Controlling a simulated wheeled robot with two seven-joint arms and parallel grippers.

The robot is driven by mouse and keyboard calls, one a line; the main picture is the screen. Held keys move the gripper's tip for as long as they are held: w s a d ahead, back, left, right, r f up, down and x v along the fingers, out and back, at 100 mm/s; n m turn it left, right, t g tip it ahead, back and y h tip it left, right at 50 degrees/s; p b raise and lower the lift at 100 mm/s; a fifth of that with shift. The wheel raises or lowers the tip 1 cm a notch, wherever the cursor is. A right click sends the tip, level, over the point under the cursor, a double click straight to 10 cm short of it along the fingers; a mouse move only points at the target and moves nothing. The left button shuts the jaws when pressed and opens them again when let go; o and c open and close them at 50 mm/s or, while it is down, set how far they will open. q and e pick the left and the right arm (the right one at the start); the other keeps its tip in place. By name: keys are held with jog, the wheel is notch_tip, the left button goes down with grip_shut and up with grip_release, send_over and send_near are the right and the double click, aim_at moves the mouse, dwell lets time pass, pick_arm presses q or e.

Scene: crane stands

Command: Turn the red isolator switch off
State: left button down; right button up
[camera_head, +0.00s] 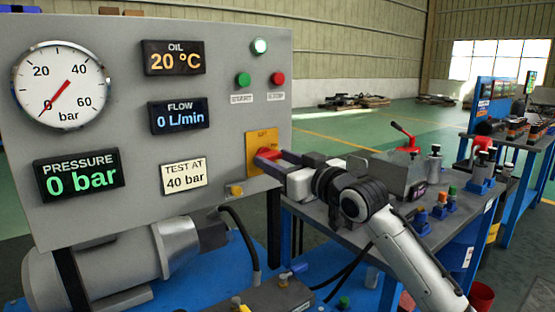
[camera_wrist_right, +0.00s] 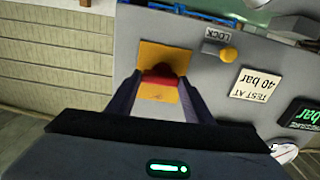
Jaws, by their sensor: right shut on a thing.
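The red isolator switch (camera_head: 267,154) sits on a yellow plate (camera_head: 261,137) at the lower right of the grey panel. In the right wrist view the red switch handle (camera_wrist_right: 163,77) lies across the yellow plate (camera_wrist_right: 172,54), between the two fingers. My right gripper (camera_head: 270,158) is shut on the red switch, reaching in from the right. The fingers partly hide the switch and the plate's lower part. My left gripper is not in view.
The grey panel (camera_head: 120,100) carries a round gauge (camera_head: 60,84) at 0 bar, displays, and green (camera_head: 243,79) and red (camera_head: 278,78) buttons. A yellow knob (camera_head: 235,190) sits just left of the gripper. A bench (camera_head: 345,214) with fittings stands to the right.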

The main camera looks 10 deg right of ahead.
jog(key=n+p, duration=0.1)
jog(key=p, duration=0.1)
jog(key=n+p, duration=0.2)
jog(key=shift+r+n, duration=0.25)
jog(key=shift+n, duration=0.05)
jog(key=n+p, duration=0.2)
jog(key=shift+n+p, duration=0.3)
jog(key=n+p, duration=0.4)
jog(key=shift+n, duration=0.3)
jog(key=n+p, duration=0.1)
jog(key=n, duration=0.1)
jog(key=shift+f+n+p, duration=0.1)
jog(key=shift+n+p, duration=0.2)
jog(key=shift+n, duration=0.1)
jog(key=n+p, duration=0.1)
jog(key=n, duration=0.1)
jog(key=shift+a+n, duration=0.1)
jog(key=shift+n, duration=0.2)
pick_arm(q)
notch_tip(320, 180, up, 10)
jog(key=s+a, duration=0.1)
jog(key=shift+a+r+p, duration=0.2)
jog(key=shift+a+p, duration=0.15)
jog(key=shift+p, duration=0.1)
pick_arm(e)
jog(key=shift+n, duration=0.6)
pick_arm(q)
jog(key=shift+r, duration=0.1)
pick_arm(e)
jog(key=shift+f, duration=0.1)
